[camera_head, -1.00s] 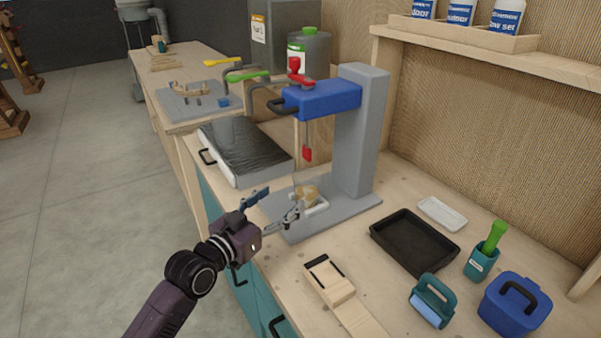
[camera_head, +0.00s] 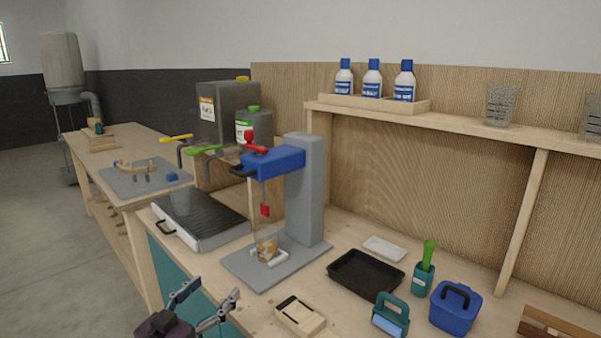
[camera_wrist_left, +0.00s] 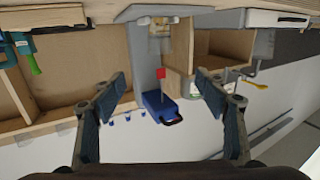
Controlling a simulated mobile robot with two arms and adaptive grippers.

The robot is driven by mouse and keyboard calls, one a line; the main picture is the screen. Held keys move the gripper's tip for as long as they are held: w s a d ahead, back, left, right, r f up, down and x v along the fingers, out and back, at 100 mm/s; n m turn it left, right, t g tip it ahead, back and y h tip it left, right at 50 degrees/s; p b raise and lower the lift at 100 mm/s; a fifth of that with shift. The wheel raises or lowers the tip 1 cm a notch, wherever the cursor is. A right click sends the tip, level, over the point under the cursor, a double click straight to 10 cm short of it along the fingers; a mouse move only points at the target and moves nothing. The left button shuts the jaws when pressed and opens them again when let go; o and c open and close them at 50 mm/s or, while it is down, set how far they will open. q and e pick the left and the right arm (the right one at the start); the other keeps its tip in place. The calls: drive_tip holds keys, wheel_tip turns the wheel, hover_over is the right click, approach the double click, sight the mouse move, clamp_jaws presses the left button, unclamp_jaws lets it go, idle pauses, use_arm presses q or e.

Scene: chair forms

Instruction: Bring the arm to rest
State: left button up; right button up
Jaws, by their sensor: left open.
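My left gripper (camera_head: 204,306) is open and empty at the bottom of the head view, in front of the bench edge. Its two blue-padded fingers stand wide apart in the left wrist view (camera_wrist_left: 168,110), with nothing between them that they touch. A grey and blue mixer stand (camera_head: 303,190) with a red paddle is on the bench beyond the gripper, apart from it. A clear cup (camera_head: 266,245) with tan contents stands on the stand's base under the paddle. My right gripper is not in view.
A tray with a dark ribbed top (camera_head: 205,222) lies left of the stand.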

use_arm(q)
drive_tip(key=s+a+f+n+g+y, duration=0.1)
drive_tip(key=a+f+g+y, duration=0.1)
drive_tip(key=f, duration=1)
drive_tip(key=s+a+f+n+g+y, duration=0.1)
drive_tip(key=s+a+f+g+y, duration=0.15)
drive_tip(key=f, duration=1.05)
drive_tip(key=s+a+f+g, duration=0.1)
drive_tip(key=s+f, duration=0.3)
drive_tip(key=f, duration=0.4)
drive_tip(key=s+a+f+g, duration=0.1)
drive_tip(key=s+f, duration=0.4)
drive_tip(key=f, duration=0.3)
drive_tip(key=s+f+g+y, duration=0.1)
drive_tip(key=s+f+g, duration=0.4)
drive_tip(key=s+f, duration=1.3)
drive_tip(key=s+d+f+g, duration=0.1)
drive_tip(key=s+f+g, duration=0.1)
drive_tip(key=s, duration=1)
drive_tip(key=s+d+f+g, duration=0.1)
drive_tip(key=s+f, duration=0.4)
drive_tip(key=s, duration=0.8)
drive_tip(key=shift+d+g, duration=0.15)
drive_tip(key=shift+g, duration=0.3)
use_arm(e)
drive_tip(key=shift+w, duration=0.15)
use_arm(q)
drive_tip(key=shift+y, duration=0.25)
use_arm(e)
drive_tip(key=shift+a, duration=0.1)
